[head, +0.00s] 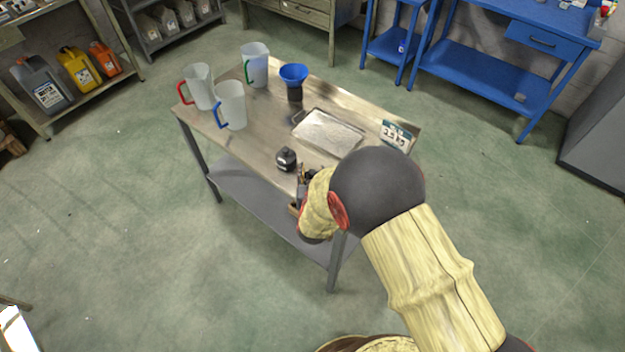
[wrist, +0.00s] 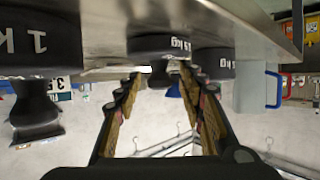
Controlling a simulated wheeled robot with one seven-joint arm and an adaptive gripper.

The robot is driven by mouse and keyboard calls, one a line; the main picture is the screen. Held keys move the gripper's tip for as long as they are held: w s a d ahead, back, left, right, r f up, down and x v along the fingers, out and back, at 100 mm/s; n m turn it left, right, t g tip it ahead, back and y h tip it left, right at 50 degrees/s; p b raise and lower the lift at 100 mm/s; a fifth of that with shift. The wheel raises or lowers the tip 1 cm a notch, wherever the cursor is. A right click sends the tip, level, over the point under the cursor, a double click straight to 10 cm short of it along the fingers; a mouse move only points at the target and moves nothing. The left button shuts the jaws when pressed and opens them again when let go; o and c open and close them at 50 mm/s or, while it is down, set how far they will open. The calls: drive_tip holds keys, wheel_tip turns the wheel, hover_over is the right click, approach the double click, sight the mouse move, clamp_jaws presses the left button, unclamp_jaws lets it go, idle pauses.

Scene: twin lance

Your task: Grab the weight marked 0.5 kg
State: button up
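My gripper (wrist: 158,82) is open in the wrist view, which shows the scene upside down. Its two fingertips stand either side of the knob of a dark weight (wrist: 150,46), whose label ends in "5 kg"; the first part is hard to read. I cannot tell whether they touch it. A weight marked "1 k" (wrist: 40,38) is at the left, and another with "kg" (wrist: 212,62) is at the right. In the head view, one black weight (head: 287,160) stands on the table (head: 245,133) beside my gripper (head: 304,176); my arm hides the others.
A metal tray (head: 328,132) and a kg sign (head: 396,134) are farther right on the table. A blue funnel (head: 294,73) and red-handled (head: 201,85), blue-handled (head: 232,105) and green-handled (head: 255,65) jugs stand at the back and left. Floor around the table is clear.

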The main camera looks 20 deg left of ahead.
drive_tip(key=shift+c, duration=0.5)
clamp_jaws()
drive_tip(key=shift+r, duration=0.1)
